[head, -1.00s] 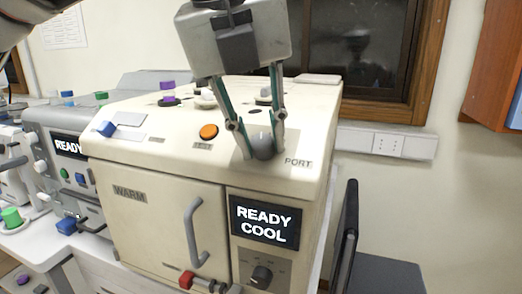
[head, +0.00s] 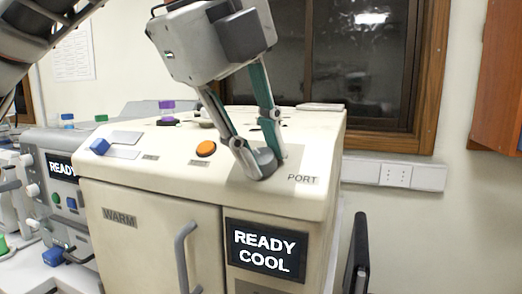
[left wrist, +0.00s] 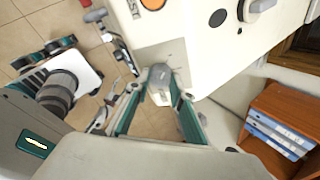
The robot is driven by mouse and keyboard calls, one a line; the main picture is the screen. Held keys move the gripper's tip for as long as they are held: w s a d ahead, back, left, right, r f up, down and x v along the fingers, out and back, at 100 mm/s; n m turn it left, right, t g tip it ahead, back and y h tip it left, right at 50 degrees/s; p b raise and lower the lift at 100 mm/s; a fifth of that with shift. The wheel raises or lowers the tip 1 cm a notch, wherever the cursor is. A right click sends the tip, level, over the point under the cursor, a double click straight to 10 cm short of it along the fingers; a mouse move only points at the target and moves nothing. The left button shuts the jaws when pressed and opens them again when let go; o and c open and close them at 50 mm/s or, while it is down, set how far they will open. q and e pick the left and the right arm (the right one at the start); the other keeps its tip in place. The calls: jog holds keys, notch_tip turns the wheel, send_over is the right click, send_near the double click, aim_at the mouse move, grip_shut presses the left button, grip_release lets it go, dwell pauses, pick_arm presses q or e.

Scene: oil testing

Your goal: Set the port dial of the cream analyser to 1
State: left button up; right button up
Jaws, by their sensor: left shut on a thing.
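The cream analyser (head: 150,195) stands in the middle of the head view, with a "READY COOL" display (head: 266,249) on its front. Its grey port dial (head: 262,161) sits on the top near the front right corner, beside the "PORT" label. My left gripper (head: 261,163) is shut on the dial from above, tilted, with one finger on each side. In the left wrist view the dial (left wrist: 160,85) shows between the fingers. The fingers partly hide the dial, and I cannot read its setting. My right gripper is not in view.
An orange button (head: 206,148) and a purple-topped item (head: 167,110) are on the analyser's top, left of the dial. A grey machine (head: 62,180) stands to the left. A dark chair back (head: 357,255) is at the right. A shelf with blue binders (left wrist: 275,138) shows in the left wrist view.

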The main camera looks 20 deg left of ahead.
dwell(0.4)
pick_arm(q)
jog(key=o, duration=1.1)
jog(key=v, duration=1.2)
jog(key=shift+s+a, duration=0.1)
